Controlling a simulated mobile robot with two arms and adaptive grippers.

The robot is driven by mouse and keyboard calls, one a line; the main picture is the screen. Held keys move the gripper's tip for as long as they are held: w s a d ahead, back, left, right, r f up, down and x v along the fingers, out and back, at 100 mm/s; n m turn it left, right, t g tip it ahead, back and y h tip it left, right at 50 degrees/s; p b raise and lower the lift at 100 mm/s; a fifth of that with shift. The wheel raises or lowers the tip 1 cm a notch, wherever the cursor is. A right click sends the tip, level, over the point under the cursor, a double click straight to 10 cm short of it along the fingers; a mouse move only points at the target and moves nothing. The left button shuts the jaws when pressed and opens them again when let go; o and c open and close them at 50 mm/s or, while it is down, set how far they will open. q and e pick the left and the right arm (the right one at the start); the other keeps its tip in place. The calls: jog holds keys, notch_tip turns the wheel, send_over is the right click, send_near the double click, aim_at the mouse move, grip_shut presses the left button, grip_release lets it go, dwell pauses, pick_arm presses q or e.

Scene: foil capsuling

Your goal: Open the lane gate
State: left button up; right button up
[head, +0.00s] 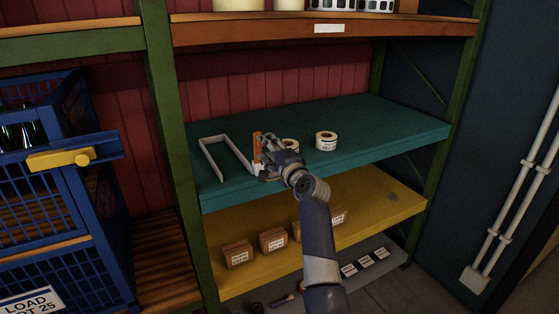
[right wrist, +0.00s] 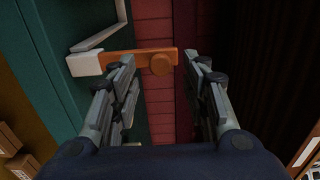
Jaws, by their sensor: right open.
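The lane gate is an orange bar (head: 257,146) at the front of a white rail frame (head: 206,160) on the teal shelf (head: 385,130). In the right wrist view the gate (right wrist: 138,63) runs from a white block (right wrist: 88,64) on the left to a round orange knob (right wrist: 161,65). My right gripper (head: 268,152) is open in front of the gate. In the right wrist view its two fingers (right wrist: 163,66) stand either side of the knob, with no clear contact. In the head view the gripper hides part of the gate. My left gripper is not in view.
One label roll (head: 326,140) stands to the right on the teal shelf; another (head: 290,145) is partly hidden behind my gripper. Brown boxes (head: 238,253) sit on the yellow shelf below. A blue cage (head: 40,190) with a yellow latch (head: 62,159) stands at left.

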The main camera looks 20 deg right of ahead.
jog(key=s, duration=0.9)
jog(key=shift+d, duration=0.15)
jog(key=s+a+f+n+g+b, duration=0.1)
jog(key=s+a+f+n+g, duration=0.15)
jog(key=f, duration=1.15)
jog(key=s+a+f+n+g+b, duration=0.1)
jog(key=s+a+f+n+g, duration=0.15)
jog(key=f, duration=1.15)
jog(key=s+a+f+n+g+b, duration=0.1)
jog(key=s+a+f+n+g, duration=0.15)
jog(key=f, duration=1.15)
jog(key=s+a+f+n+g+b, duration=0.2)
jog(key=s+f+n+g, duration=0.25)
jog(key=s+f, duration=1.4)
jog(key=s+f+n+g, duration=0.1)
jog(key=s+f, duration=0.5)
jog(key=s, duration=0.6)
jog(key=s+f+n+g+b, duration=0.1)
jog(key=s+f+n, duration=0.3)
jog(key=s, duration=0.7)
jog(key=s+d+f+n+g, duration=0.1)
jog(key=s+f+n+g, duration=0.2)
jog(key=s+f, duration=0.5)
jog(key=s, duration=0.4)
jog(key=shift+s+f+h+b, duration=0.15)
jog(key=shift+s+h+b, duration=0.15)
jog(key=shift+b, duration=0.1)
